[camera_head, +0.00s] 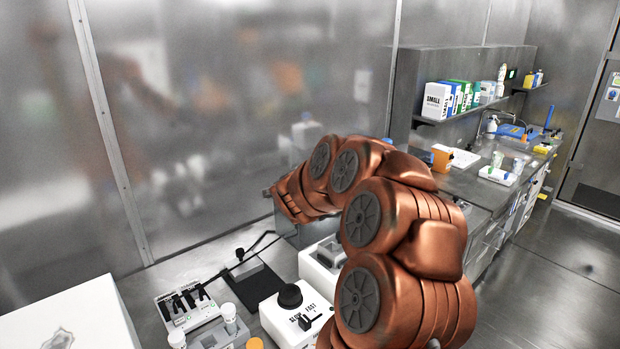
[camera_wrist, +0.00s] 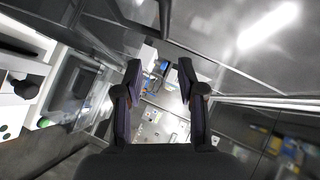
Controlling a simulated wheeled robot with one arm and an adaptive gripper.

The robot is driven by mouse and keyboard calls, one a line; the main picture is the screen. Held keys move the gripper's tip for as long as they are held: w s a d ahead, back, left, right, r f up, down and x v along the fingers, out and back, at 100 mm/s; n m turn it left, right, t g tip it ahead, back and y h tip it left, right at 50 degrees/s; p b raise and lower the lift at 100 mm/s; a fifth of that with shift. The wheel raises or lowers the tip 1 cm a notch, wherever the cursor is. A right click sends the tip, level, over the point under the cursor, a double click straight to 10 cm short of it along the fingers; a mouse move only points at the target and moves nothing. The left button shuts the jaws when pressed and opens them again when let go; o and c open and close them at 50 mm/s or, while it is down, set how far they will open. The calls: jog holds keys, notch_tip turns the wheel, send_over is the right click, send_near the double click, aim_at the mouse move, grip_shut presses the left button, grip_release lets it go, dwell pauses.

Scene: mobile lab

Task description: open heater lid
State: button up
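No heater lid can be made out for certain. A white bench device with a grey top (camera_head: 322,262) stands on the bench just left of my arm, which partly covers it; I cannot tell whether it is the heater or whether its lid is shut. My gripper (camera_wrist: 160,68) shows in the wrist view, with its two dark fingers spread apart and nothing between them. In the head view the gripper cannot be made out; the copper arm reaches left over the back of the bench, close to the metal wall.
A white mixer with a black knob (camera_head: 290,296) stands in front of the grey-topped device. A pipette rack (camera_head: 187,304) and small bottles are to its left, and a white box (camera_head: 72,318) is at bottom left. A shelf with boxes (camera_head: 437,101) is at the right.

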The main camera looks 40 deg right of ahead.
jog(key=shift+v, duration=2.6)
